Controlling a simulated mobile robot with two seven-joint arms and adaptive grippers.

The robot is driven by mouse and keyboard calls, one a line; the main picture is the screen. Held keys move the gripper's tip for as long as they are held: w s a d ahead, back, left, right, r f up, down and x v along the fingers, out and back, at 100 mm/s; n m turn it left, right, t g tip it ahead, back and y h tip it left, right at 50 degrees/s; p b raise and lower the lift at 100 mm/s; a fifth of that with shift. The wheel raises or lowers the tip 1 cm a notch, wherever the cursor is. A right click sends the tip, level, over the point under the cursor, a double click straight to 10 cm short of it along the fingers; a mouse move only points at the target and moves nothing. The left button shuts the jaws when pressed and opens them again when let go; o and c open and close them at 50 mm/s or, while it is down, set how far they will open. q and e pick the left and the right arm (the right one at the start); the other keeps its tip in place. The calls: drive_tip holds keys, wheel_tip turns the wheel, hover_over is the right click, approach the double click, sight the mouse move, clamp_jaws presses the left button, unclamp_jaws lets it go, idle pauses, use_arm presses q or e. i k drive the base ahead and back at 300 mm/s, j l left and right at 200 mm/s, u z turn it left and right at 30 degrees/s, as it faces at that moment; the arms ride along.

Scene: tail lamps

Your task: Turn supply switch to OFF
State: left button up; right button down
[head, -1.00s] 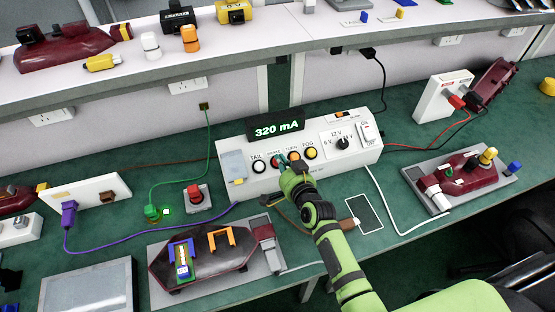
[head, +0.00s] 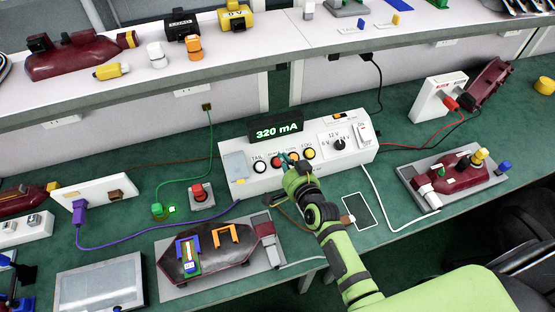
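The white supply box (head: 240,180) stands at the middle of the green bench. Its supply switch (head: 364,133), a white rocker with small lettering that seems to read ON, is at the right end of the front panel. A dial (head: 339,145) sits left of it. The display (head: 276,130) reads 320 mA. My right gripper (head: 288,160) is in front of the row of buttons, near the red and orange ones, left of the switch. Its fingers are small and partly hidden by the hand, so opening and contact are unclear. My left gripper is out of view.
A lamp on a grey plate (head: 166,284) lies at the front left, and a dark red lamp unit (head: 458,178) at the right. Cables run across the bench on both sides. A shelf (head: 235,56) runs behind.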

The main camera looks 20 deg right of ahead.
sight(365, 134)
drive_tip(key=z, duration=1.25)
